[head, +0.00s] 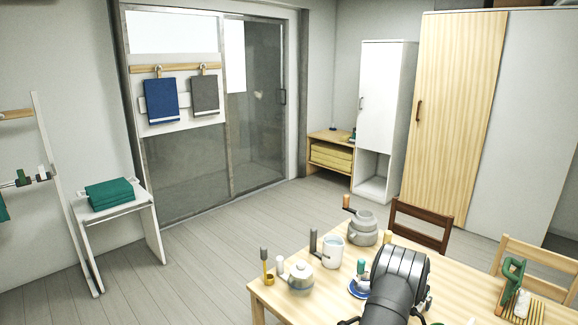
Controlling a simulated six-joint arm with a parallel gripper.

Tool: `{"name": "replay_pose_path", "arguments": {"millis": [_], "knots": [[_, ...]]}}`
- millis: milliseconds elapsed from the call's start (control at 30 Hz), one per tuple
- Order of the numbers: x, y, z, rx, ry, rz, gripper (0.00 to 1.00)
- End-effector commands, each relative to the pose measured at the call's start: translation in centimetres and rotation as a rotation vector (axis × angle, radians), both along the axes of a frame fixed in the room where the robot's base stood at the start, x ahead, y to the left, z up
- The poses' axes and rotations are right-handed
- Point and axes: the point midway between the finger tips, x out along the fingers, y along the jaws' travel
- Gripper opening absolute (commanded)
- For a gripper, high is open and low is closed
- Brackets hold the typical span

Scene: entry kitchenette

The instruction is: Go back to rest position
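A dark, rounded link of my arm rises from the bottom edge of the head view and lies over the middle of the wooden table (262,301). No gripper fingers can be made out; my gripper is out of view or hidden behind this link. A blue-rimmed dish (356,290) with a small green-topped item shows just left of the arm. Part of the tabletop and whatever lies behind the arm are hidden.
A lidded pot (301,277), a white mug (332,252) and a grey pot (363,229) stand on the table left of the arm. A green object (512,272) is at right. Chairs (420,224) stand behind. Open floor (210,265) lies left.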

Motion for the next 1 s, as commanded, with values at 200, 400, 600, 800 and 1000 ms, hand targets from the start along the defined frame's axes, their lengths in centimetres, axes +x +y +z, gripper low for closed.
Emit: {"name": "replay_pose_path", "arguments": {"millis": [200, 400, 600, 800, 1000], "knots": [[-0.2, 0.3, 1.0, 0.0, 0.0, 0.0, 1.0], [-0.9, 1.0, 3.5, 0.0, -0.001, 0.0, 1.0], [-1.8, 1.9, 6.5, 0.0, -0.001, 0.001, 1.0], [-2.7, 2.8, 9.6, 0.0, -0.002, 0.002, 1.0], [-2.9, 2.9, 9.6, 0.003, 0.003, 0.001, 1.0]]}}
